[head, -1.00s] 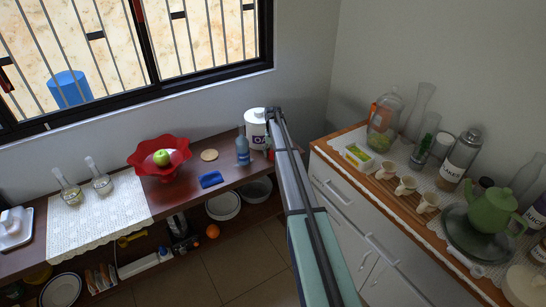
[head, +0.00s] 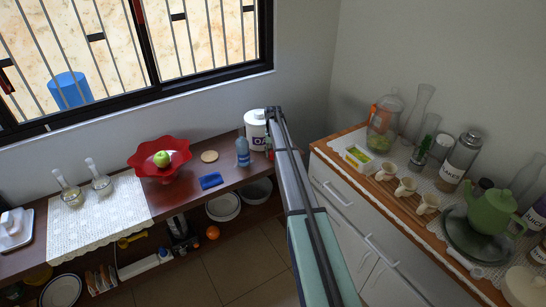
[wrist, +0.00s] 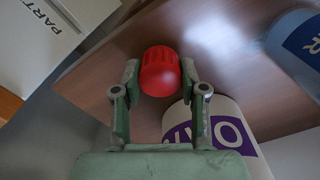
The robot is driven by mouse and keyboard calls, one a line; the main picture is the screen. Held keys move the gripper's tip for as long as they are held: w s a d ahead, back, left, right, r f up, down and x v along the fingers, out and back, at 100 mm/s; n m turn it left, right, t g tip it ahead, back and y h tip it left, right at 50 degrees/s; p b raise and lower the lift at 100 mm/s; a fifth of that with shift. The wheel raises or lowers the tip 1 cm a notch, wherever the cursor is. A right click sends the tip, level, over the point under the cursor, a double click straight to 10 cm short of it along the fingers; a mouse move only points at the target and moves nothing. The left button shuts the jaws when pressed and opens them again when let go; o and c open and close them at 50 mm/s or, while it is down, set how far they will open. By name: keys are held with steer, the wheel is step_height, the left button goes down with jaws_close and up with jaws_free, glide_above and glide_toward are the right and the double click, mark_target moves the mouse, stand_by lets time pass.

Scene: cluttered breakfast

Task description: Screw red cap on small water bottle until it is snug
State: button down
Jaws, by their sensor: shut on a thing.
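My gripper (wrist: 160,72) is shut on the red cap (wrist: 160,70), with a finger on each side of it in the wrist view. The cap is held above the brown wooden shelf top. The small water bottle (head: 242,153) stands upright on the shelf in the head view, just left of my arm. A blue-labelled round thing (wrist: 298,48), which looks like this bottle, is at the upper right of the wrist view, apart from the cap. In the head view my arm hides most of the gripper.
A white canister with a purple label (wrist: 216,128) is close to my right finger; it also stands behind the bottle in the head view (head: 255,127). A blue sponge-like item (head: 211,181), a round coaster (head: 209,156) and a red bowl (head: 160,173) with an apple lie left.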

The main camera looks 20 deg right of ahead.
steer(key=shift+r+p, duration=0.8)
steer(key=shift+r, duration=2.25)
